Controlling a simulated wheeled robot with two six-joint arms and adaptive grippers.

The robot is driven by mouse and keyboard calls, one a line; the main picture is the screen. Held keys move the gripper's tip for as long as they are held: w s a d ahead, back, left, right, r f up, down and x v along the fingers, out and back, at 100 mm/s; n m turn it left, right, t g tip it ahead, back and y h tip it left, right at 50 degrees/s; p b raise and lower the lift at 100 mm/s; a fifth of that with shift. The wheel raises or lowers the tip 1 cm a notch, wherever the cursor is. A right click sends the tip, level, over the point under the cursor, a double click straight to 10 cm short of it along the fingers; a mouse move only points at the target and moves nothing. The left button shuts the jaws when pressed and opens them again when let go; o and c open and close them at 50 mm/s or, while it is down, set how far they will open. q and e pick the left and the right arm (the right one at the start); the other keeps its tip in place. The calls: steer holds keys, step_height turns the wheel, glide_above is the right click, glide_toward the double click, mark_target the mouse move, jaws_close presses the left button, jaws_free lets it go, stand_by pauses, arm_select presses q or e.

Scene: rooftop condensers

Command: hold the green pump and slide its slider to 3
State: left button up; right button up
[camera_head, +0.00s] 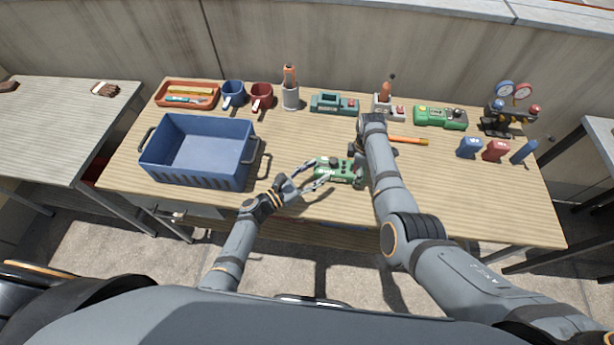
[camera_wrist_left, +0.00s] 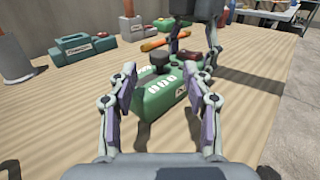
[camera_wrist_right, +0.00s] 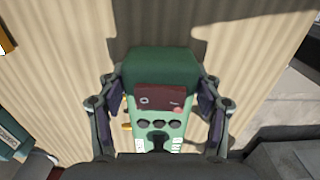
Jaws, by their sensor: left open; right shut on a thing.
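The green pump (camera_head: 336,171) lies on the table near its front edge, in the middle. My right gripper (camera_wrist_right: 160,92) is shut on the pump, one finger on each side of its body. The right wrist view shows the pump's dark red panel, a row of dark buttons and a black knob (camera_wrist_right: 158,141) low on its face. I cannot read the slider's setting. My left gripper (camera_head: 308,178) is open at the pump's left end. In the left wrist view the pump (camera_wrist_left: 160,98) lies ahead between and beyond its fingers; contact is unclear.
A blue crate (camera_head: 202,183) stands left of the pump. An orange-handled tool (camera_head: 408,140) lies behind my right arm. A teal device (camera_head: 334,103), another green device (camera_head: 440,117), mugs and holders line the back. Blue and red blocks stand at right.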

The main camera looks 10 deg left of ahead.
arm_select(q)
steer(key=v, duration=0.4)
steer(key=shift+s+a, duration=0.15)
arm_select(e)
steer(key=o, duration=1.8)
steer(key=shift+o, duration=0.9)
